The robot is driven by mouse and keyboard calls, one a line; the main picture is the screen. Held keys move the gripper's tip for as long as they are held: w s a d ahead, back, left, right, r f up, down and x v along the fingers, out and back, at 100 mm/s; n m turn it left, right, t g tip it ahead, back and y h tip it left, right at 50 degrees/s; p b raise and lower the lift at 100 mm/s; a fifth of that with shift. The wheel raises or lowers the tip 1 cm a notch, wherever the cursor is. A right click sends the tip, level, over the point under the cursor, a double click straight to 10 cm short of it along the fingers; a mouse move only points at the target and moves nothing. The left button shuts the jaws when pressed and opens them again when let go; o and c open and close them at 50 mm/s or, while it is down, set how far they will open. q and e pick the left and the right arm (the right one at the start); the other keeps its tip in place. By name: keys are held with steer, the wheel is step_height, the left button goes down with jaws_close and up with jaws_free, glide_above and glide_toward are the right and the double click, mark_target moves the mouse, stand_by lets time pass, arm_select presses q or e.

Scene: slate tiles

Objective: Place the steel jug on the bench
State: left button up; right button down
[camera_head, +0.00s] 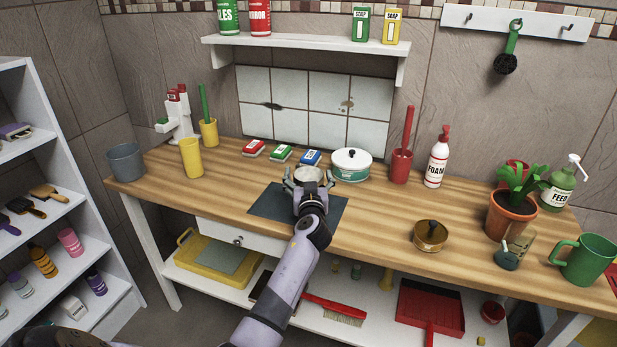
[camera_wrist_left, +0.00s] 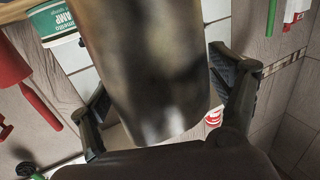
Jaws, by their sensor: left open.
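The steel jug (camera_head: 309,173) is at the middle of the wooden bench (camera_head: 380,215), over the dark mat (camera_head: 268,203). In the left wrist view the jug (camera_wrist_left: 145,75) is a blurred, shiny metal body filling the middle. My left gripper (camera_head: 309,181) reaches it from the front, its fingers spread on either side of the jug. In the wrist view there are gaps between the jug and both fingers, so the gripper is open around it. The gripper and arm hide the jug's lower part, so I cannot tell if its base touches the mat. My right gripper is not in view.
A white-and-teal pot (camera_head: 351,166) stands close right of the jug. A yellow cup (camera_head: 191,158) stands left, a brass pot (camera_head: 430,236) right. Bare wood lies between the mat and the brass pot.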

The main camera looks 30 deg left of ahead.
arm_select(q)
steer(key=shift+r, duration=0.15)
steer(key=v, duration=1.2)
steer(key=shift+b, duration=0.3)
